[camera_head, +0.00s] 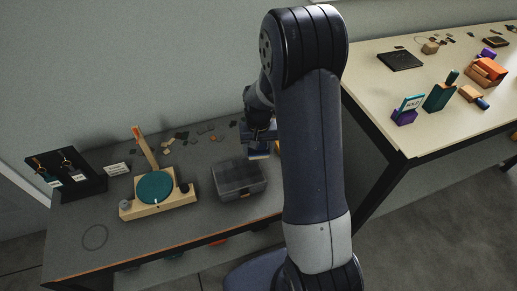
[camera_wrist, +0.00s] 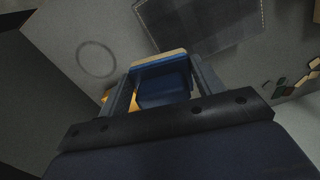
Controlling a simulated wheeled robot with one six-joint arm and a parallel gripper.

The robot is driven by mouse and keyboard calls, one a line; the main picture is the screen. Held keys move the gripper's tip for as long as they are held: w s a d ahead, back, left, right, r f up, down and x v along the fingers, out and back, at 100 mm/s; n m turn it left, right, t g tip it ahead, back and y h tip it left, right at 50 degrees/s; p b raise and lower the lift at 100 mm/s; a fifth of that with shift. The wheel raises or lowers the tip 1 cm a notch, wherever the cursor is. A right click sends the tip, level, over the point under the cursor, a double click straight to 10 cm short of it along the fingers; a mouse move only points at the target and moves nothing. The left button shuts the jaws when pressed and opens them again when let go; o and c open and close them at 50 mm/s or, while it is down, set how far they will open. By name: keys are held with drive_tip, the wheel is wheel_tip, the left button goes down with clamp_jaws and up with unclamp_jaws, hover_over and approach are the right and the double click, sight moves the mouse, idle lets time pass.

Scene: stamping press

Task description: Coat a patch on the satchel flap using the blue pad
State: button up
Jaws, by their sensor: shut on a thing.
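My gripper (camera_head: 259,141) is above the dark table, behind and right of a grey box-like object. It is shut on a blue block with a pale tan edge, which I take as the blue pad (camera_head: 259,153). In the wrist view the blue pad (camera_wrist: 160,64) sits between the two fingers. The grey object (camera_head: 238,180) has a flat top. It may be the satchel, but I cannot tell for sure. A grey panel with a pale stitched-looking edge (camera_wrist: 200,22) shows at the top of the wrist view. The pad appears apart from it.
A wooden stand (camera_head: 130,211) with a teal disc (camera_head: 155,187) and upright lever is left of the grey object. A black display (camera_head: 76,180) is at far left. Small tiles (camera_head: 205,128) lie behind. A pale table (camera_head: 420,110) with several items stands at right.

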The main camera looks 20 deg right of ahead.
drive_tip(key=shift+r+p, duration=0.95)
drive_tip(key=shift+r, duration=0.65)
drive_tip(key=shift+a, duration=0.1)
